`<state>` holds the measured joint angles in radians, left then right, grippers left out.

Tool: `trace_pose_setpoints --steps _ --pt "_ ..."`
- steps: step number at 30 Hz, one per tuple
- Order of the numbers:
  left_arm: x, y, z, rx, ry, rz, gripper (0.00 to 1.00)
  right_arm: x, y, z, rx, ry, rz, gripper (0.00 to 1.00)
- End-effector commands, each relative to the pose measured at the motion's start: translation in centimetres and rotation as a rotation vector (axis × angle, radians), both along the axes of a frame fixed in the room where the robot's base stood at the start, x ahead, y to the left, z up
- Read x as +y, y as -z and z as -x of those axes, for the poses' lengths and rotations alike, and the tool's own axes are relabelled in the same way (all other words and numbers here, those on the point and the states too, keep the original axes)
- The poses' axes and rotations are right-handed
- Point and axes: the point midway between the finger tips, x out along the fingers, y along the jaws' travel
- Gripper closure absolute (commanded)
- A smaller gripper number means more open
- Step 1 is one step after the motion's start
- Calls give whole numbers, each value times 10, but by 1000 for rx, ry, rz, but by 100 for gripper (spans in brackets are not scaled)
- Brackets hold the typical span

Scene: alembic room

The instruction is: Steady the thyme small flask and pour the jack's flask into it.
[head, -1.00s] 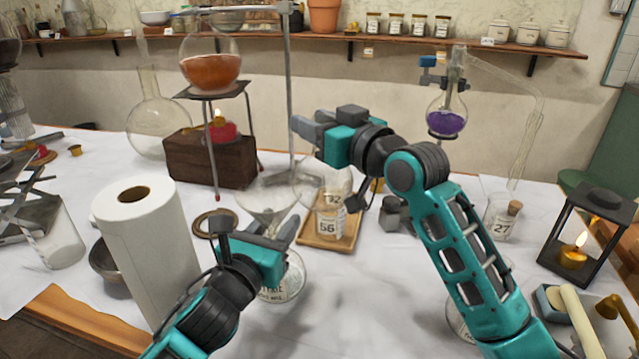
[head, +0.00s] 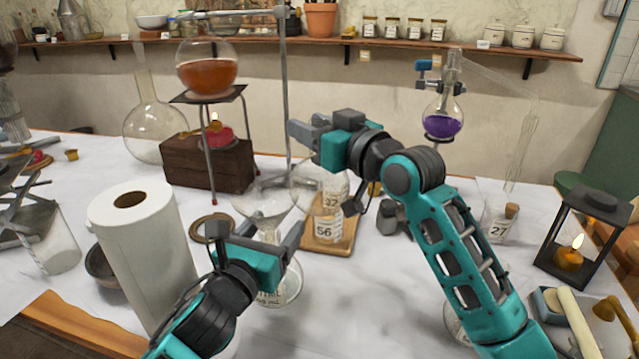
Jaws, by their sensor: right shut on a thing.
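A clear small flask (head: 283,289) with a partly readable label stands on the white table, and the label looks like thyme. A clear glass funnel (head: 262,203) sits above it. My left gripper (head: 284,238) is beside the flask's upper part, just below the funnel's cone. Its finger gap is hidden, so I cannot tell whether it grips the neck. My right gripper (head: 308,134) is shut on a clear round flask, apparently the jack's flask (head: 317,180), which hangs below its fingers, right of the funnel. Its neck and contents are hard to make out.
A wooden tray (head: 345,246) with labelled vials lies behind the small flask. A paper towel roll (head: 125,245) stands left. A tripod (head: 209,98) with an orange flask (head: 206,70) stands behind. A lit lantern (head: 585,230) stands right. The table's front middle is clear.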

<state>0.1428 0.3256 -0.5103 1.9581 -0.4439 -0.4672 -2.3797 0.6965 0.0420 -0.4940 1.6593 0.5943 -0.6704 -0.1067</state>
Motion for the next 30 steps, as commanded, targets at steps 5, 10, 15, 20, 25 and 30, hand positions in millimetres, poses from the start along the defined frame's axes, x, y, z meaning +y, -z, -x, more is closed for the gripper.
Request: trace_pose_setpoints --steps 5,10,15,20,25,30 --pt "5 1 16 1 0 -3 29 0 -1 0 -1 0 -1 100" --pt "14 2 48 4 1 -2 29 0 -1 0 -1 0 -1 100" --pt "23 2 80 5 1 -2 29 0 -1 0 -1 0 -1 100" --pt "30 1 101 3 -1 -1 29 0 -1 0 -1 0 -1 100" --pt "33 1 112 2 -1 -2 29 0 -1 0 -1 0 -1 100" --pt "34 0 115 0 0 0 29 0 -1 0 -1 0 -1 100"
